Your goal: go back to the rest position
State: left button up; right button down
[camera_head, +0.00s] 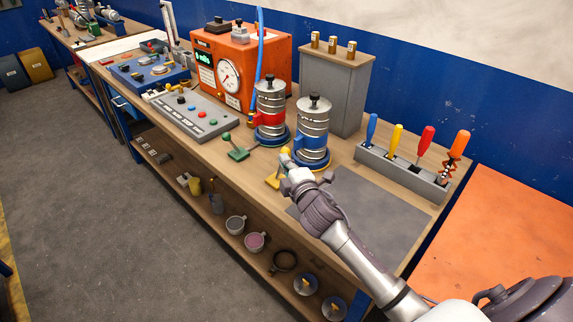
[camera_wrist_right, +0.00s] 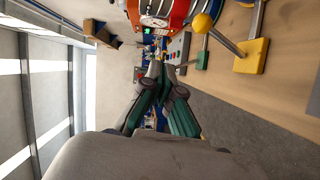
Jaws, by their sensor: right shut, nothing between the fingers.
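My right arm comes in from the lower right in the head view, and its gripper (camera_head: 287,167) is over the front of the workbench, close to a yellow lever (camera_head: 272,182). In the right wrist view the fingers (camera_wrist_right: 165,70) come together and hold nothing. That view also shows the yellow lever's base and ball knob (camera_wrist_right: 201,23) to the upper right, apart from the fingers. My left gripper is not in view.
The workbench (camera_head: 345,178) holds two ringed cylinders, one with a red band (camera_head: 268,118) and one with a blue band (camera_head: 311,143). A green lever (camera_head: 236,153), a button panel (camera_head: 195,115), an orange gauge box (camera_head: 262,60) and a screwdriver rack (camera_head: 400,175) stand near. Open floor (camera_head: 130,240) lies left.

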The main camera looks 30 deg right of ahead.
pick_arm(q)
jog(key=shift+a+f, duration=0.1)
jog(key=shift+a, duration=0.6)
pick_arm(e)
jog(key=shift+s+r, duration=0.1)
jog(key=shift+s, duration=0.25)
jog(key=shift+s, duration=0.1)
